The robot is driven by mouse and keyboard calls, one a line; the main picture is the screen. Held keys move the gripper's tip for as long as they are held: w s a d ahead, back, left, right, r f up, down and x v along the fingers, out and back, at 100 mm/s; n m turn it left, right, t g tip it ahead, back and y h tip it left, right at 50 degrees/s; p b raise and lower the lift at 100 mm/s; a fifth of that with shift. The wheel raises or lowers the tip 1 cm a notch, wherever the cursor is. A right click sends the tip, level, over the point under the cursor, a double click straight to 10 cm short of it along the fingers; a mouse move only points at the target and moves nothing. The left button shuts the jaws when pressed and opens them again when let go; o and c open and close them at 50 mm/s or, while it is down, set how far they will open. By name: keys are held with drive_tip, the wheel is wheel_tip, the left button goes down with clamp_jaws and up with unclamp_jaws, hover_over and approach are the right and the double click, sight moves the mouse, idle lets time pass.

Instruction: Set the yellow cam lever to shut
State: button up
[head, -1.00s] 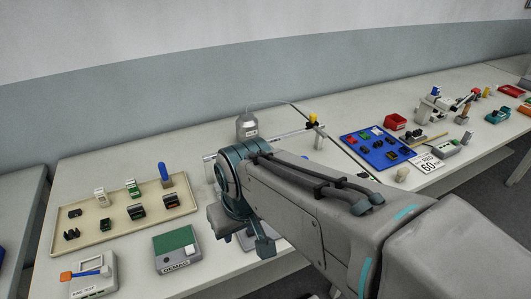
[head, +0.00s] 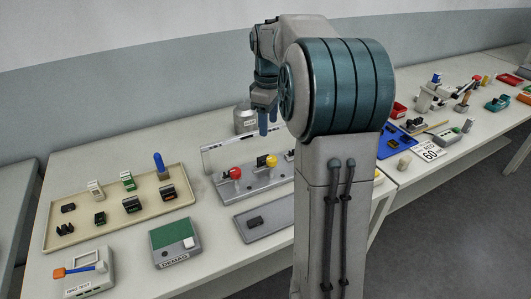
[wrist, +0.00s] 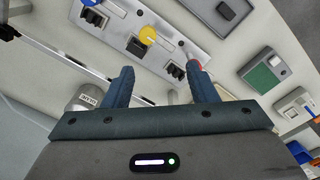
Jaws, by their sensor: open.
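The yellow cam lever (head: 271,160) has a round yellow knob and stands on a grey fixture plate (head: 262,193) on the bench. In the wrist view the yellow knob (wrist: 148,34) has a pale arm beside a black connector block (wrist: 137,48). I cannot tell its setting for sure. A red-knobbed lever (head: 235,173) stands to its left on the plate. My gripper (head: 269,126) hangs above and behind the plate, fingers down, apart from the lever. In the wrist view my gripper (wrist: 160,78) is open and empty; its right finger partly hides the red knob.
A beige tray (head: 60,238) of connectors lies left. A grey tray (head: 275,226) lies before the fixture. A grey canister (head: 244,118) stands behind it. My arm hides the fixture's right end.

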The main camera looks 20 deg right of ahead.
sight(272, 158)
drive_tip(key=shift+n, duration=0.4)
drive_tip(key=f, duration=0.5)
drive_tip(key=w+d+f, duration=0.1)
drive_tip(key=f, duration=0.3)
drive_tip(key=d+f, duration=0.1)
drive_tip(key=f, duration=0.4)
drive_tip(key=shift+w+f, duration=0.3)
drive_tip(key=shift+w, duration=0.05)
drive_tip(key=c, duration=1)
